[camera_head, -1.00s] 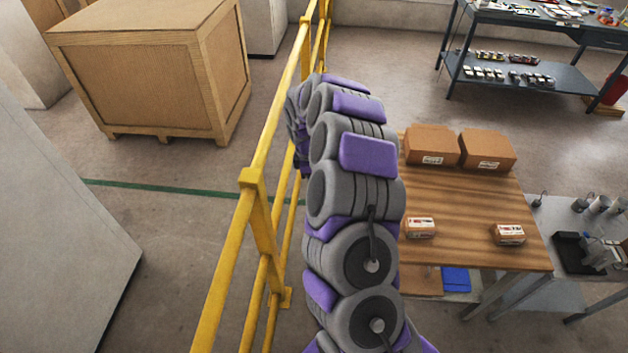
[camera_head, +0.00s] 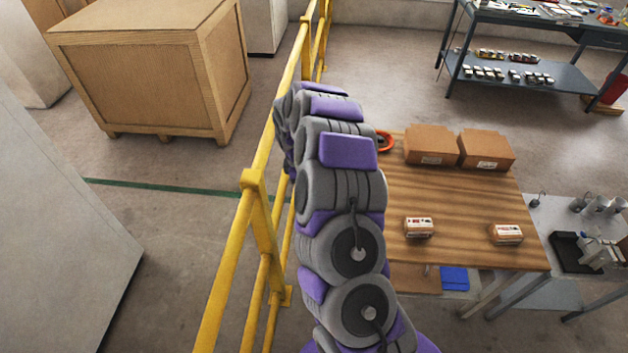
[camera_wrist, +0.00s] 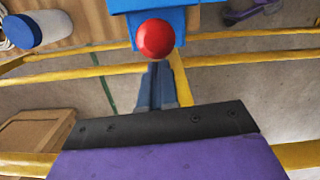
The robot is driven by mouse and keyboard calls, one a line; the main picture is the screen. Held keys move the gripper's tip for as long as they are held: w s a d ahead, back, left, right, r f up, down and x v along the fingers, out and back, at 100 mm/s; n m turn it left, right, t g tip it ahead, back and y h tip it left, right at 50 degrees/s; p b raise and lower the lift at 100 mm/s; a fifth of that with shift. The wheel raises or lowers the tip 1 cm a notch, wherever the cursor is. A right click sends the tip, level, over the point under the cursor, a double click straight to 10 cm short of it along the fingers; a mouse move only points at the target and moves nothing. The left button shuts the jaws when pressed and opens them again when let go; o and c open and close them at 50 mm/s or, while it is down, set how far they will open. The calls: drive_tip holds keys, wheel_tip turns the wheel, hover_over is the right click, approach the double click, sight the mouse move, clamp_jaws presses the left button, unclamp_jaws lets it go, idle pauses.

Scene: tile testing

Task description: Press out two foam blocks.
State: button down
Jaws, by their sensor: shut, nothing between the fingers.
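In the wrist view my gripper (camera_wrist: 157,72) is shut and empty, its grey-blue fingers side by side. Their tips point at a round red knob or button (camera_wrist: 156,38) on a blue part (camera_wrist: 179,18) at the top of the view. The tips appear just below the red knob; I cannot tell whether they touch it. In the head view my gripper is hidden behind my arm. Two small brown-and-white packs (camera_head: 419,227) and (camera_head: 507,234) lie apart on the wooden table (camera_head: 450,200). I cannot make out any foam block for certain.
A yellow railing (camera_head: 254,190) runs along the left of my arm. Two cardboard boxes (camera_head: 431,145) and (camera_head: 486,149) and a red-orange ring (camera_head: 385,141) are on the table. A wooden crate (camera_head: 150,75) stands beyond the railing.

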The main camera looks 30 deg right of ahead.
wheel_tip(320, 180, up, 17)
drive_tip(key=a+p, duration=0.1)
drive_tip(key=p, duration=0.1)
drive_tip(key=shift+w+a, duration=0.25)
drive_tip(key=shift+w, duration=0.2)
idle(1.3)
